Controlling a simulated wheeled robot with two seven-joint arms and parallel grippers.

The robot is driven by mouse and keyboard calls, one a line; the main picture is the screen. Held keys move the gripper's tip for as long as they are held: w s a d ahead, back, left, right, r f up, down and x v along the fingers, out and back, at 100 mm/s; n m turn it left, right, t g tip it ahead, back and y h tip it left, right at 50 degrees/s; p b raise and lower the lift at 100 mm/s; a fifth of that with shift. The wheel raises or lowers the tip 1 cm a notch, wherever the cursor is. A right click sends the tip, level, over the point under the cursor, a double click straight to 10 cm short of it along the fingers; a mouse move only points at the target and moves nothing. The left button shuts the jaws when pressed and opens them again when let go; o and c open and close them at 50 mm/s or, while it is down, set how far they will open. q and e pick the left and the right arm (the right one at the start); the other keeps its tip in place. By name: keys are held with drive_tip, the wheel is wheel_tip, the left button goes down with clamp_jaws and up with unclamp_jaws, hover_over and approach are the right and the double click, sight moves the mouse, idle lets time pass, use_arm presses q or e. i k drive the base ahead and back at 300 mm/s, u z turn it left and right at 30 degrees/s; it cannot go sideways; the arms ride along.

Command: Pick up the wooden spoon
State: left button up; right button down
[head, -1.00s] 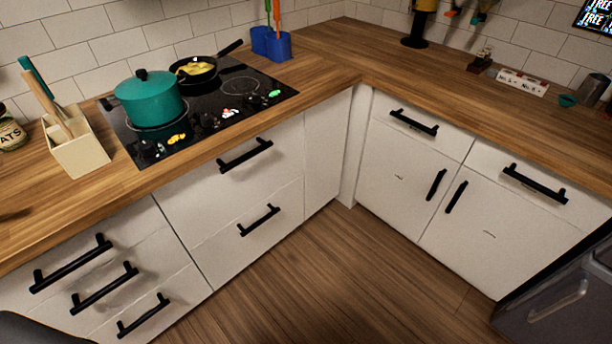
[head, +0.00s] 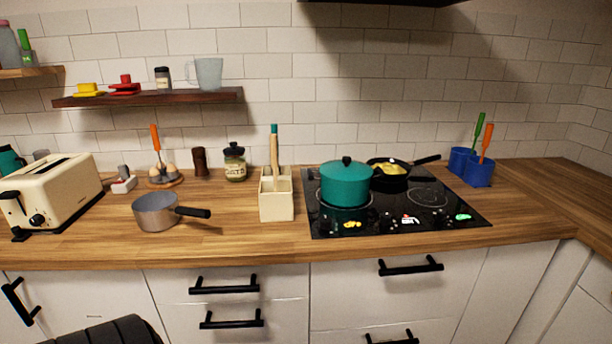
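A wooden utensil with a light brown handle (head: 275,158), which looks like the wooden spoon, stands upright in a cream utensil holder (head: 277,208). The holder is on the wooden counter, just left of the black cooktop. A teal-tipped utensil (head: 274,129) stands behind the wooden one in the same holder. The lower ends of both are hidden inside the holder.
A grey saucepan (head: 156,212) points its black handle toward the holder. A teal pot (head: 345,184) and a frying pan (head: 389,178) sit on the cooktop (head: 455,205). A cream toaster (head: 62,190) stands far left. Counter (head: 240,240) is clear before the holder.

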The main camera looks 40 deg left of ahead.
sight(273, 138)
drive_tip(key=u, duration=1.6)
